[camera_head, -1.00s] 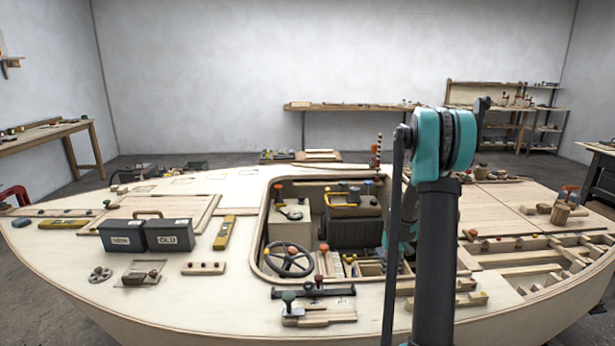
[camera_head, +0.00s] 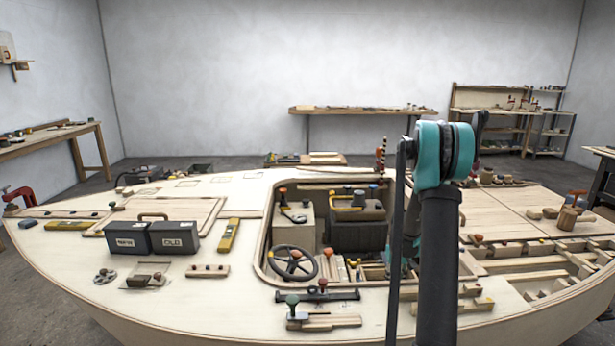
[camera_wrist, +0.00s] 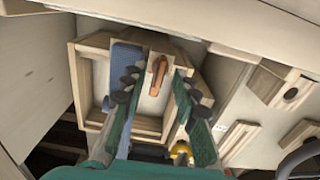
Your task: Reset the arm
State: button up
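My arm (camera_head: 440,250) rises in front of the plywood hull in the head view, with its teal joint uppermost. Its far part reaches down behind into the cockpit, and the gripper end is hidden there. In the wrist view my gripper (camera_wrist: 156,97) has its two green fingers with dark pads spread apart. An orange-brown handle-like piece (camera_wrist: 158,75) shows in the gap between them, on a pale block. I see no contact with it. A wooden tray (camera_wrist: 88,85) with a blue piece (camera_wrist: 123,70) lies beyond the fingers.
The cockpit holds a steering wheel (camera_head: 293,263) and a dark box (camera_head: 357,232). Two dark cases (camera_head: 174,237) and a yellow level (camera_head: 228,235) lie on the deck at left. Slatted framing (camera_head: 530,262) is at right. A brass-coloured knob (camera_wrist: 181,153) is near the gripper.

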notch_tip(320, 180, up, 11)
notch_tip(320, 180, down, 12)
jog(key=shift+r, duration=0.2)
jog(key=shift+f+m, duration=0.2)
jog(key=shift+m, duration=0.1)
jog(key=m, duration=0.4)
jog(key=shift+r, duration=0.1)
jog(key=m, duration=0.4)
jog(key=shift+m, duration=0.4)
notch_tip(320, 180, up, 13)
jog(key=shift+s, duration=0.1)
